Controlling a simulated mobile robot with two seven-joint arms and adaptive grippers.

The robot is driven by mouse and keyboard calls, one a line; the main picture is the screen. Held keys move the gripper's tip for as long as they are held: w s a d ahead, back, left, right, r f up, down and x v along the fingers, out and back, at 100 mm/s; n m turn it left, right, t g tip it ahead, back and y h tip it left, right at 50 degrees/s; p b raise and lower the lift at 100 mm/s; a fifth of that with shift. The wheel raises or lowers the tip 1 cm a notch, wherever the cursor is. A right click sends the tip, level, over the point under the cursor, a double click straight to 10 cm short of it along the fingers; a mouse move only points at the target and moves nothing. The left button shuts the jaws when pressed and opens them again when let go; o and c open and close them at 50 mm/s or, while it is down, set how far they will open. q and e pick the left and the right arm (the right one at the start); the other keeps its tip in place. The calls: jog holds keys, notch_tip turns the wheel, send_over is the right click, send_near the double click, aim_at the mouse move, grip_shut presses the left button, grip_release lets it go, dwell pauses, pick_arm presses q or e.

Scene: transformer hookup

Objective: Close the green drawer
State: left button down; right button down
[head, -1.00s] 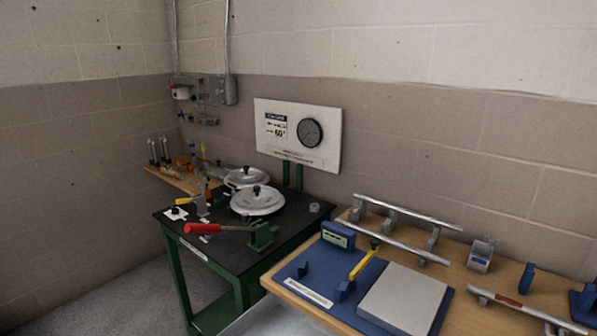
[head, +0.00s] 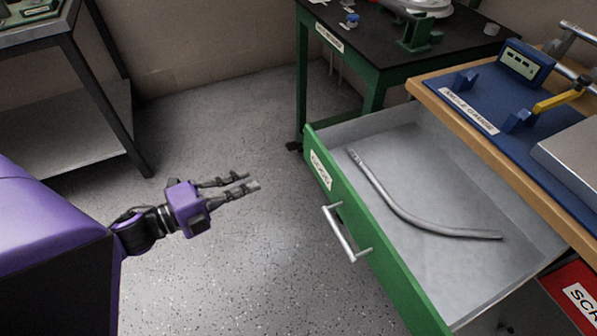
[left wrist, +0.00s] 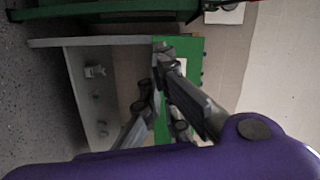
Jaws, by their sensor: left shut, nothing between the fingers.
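The green drawer (head: 372,245) is pulled well out from under the wooden-topped bench on the right of the head view. A silver bar handle (head: 345,234) is on its green front, and a bent grey pipe (head: 420,220) lies inside on the grey floor. My left gripper (head: 252,182) is shut and empty, in the air left of the drawer front and apart from it. In the left wrist view my left gripper's fingers (left wrist: 160,85) show in front of green and grey furniture that I cannot identify for sure. My right gripper is not in view.
A red drawer front (head: 575,295) shows at the lower right, under the bench (head: 430,85). A green-legged table (head: 375,95) stands behind the drawer. A dark-framed shelf (head: 70,120) stands at the left. Speckled floor (head: 240,110) is clear between them.

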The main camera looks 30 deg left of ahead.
aim_at(319, 164)
pick_arm(q)
jog(key=s+d+r+m+h, duration=0.2)
jog(key=d+r+m+h, duration=0.1)
jog(key=m, duration=0.1)
jog(key=shift+g, duration=0.4)
jog(key=p+x, duration=0.1)
jog(key=x, duration=1.1)
jog(key=shift+w+d, duration=0.55)
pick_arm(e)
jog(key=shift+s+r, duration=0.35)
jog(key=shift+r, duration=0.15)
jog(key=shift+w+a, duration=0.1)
pick_arm(q)
jog(key=shift+w, duration=0.1)
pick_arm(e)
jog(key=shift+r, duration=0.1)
